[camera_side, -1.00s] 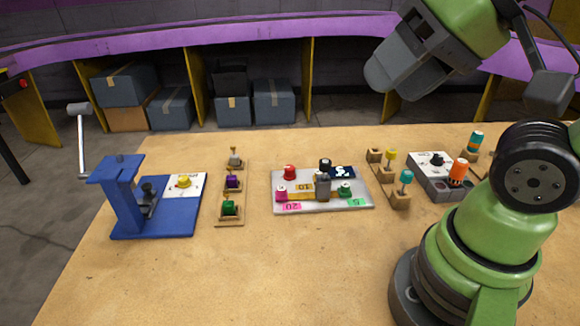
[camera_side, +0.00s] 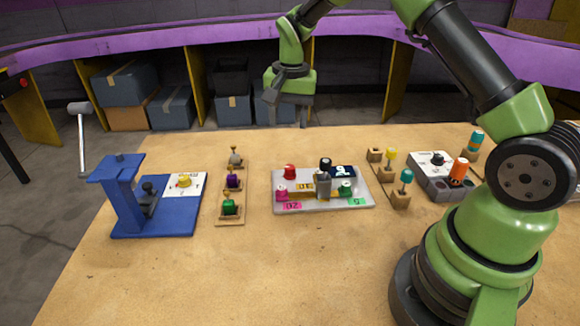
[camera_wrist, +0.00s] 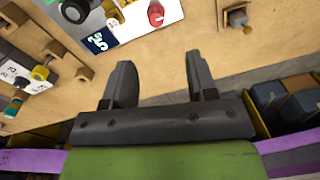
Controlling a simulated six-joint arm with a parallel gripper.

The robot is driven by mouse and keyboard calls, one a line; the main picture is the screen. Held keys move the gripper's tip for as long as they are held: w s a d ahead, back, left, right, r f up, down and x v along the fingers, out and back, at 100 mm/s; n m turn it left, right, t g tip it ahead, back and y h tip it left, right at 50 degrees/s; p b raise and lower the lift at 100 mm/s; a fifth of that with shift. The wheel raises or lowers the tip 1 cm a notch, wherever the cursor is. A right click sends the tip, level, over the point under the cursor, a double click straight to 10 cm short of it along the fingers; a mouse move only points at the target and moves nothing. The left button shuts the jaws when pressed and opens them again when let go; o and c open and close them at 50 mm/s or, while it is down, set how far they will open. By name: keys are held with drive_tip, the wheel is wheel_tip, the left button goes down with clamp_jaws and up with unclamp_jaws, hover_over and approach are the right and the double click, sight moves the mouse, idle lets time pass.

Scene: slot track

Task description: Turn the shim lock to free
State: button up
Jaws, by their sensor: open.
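The slot track is a pale grey plate (camera_side: 322,204) in the middle of the table, with pink and green number labels along its near edge. It carries a red knob (camera_side: 289,172), a black knob (camera_side: 325,164), a pink knob (camera_side: 281,193), a green knob (camera_side: 345,188) and a grey upright block (camera_side: 323,186). I cannot tell which of these is the shim lock. In the wrist view, a red knob (camera_wrist: 156,13) shows beyond the fingers. My gripper (camera_side: 287,111) is open and empty, above the table's far edge, behind the plate and apart from it. Its spread fingers fill the middle of the wrist view (camera_wrist: 161,75).
A blue press-like stand (camera_side: 121,190) and a wooden rack of small knobs (camera_side: 230,210) stand to the left. Small wooden blocks with colored pegs (camera_side: 400,197) and a grey box (camera_side: 430,178) stand to the right. The table front is clear.

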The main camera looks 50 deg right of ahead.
hover_over(290, 167)
drive_tip(key=shift+m+g, duration=0.3)
wheel_tip(290, 167, down, 4)
drive_tip(key=shift+d+f, duration=0.1)
wheel_tip(290, 167, down, 10)
drive_tip(key=shift+r, duration=0.2)
drive_tip(key=c, duration=0.9)
drive_tip(key=n, duration=1)
drive_tip(key=shift+r, duration=0.1)
drive_tip(key=shift+n, duration=0.3)
